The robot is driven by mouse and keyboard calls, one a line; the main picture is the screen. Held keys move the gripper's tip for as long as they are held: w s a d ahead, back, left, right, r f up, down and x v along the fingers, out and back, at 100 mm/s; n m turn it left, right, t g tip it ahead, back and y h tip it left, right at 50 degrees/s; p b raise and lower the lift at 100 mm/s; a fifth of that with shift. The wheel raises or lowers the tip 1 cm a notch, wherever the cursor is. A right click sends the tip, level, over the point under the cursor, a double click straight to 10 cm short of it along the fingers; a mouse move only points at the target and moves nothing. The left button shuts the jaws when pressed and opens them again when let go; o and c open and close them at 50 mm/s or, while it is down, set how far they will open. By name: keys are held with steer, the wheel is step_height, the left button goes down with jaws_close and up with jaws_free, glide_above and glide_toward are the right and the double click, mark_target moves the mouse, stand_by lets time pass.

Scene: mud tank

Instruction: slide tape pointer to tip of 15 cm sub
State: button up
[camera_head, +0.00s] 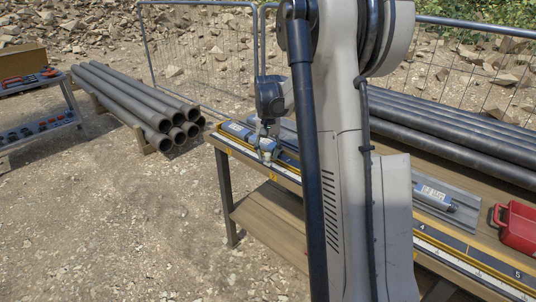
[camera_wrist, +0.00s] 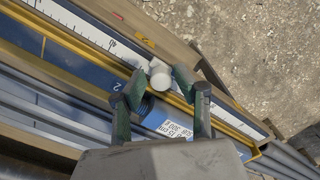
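My gripper (camera_wrist: 160,80) points down over the left end of the bench. Its two green fingers stand apart on either side of a pale round knob (camera_wrist: 158,72), which appears to be part of the tape pointer. Whether the fingers press on it is unclear. A grey sub with a blue and white label (camera_wrist: 176,130) lies just behind the knob, partly hidden by my fingers; its full length cannot be read. The white scale tape (camera_wrist: 90,32) runs along a yellow-edged rail. In the head view my gripper (camera_head: 267,130) is small, above the rail.
Another labelled sub (camera_head: 436,195) lies on a grey plate, with a red box (camera_head: 518,228) to its right. Long dark pipes (camera_head: 455,125) lie along the back of the bench. My arm hides the bench's middle. Stacked pipes (camera_head: 135,100) and a side table (camera_head: 35,120) stand left.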

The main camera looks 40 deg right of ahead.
mark_target(268, 153)
steer(key=shift+o, duration=0.6)
step_height(268, 153, up, 12)
stand_by(0.5)
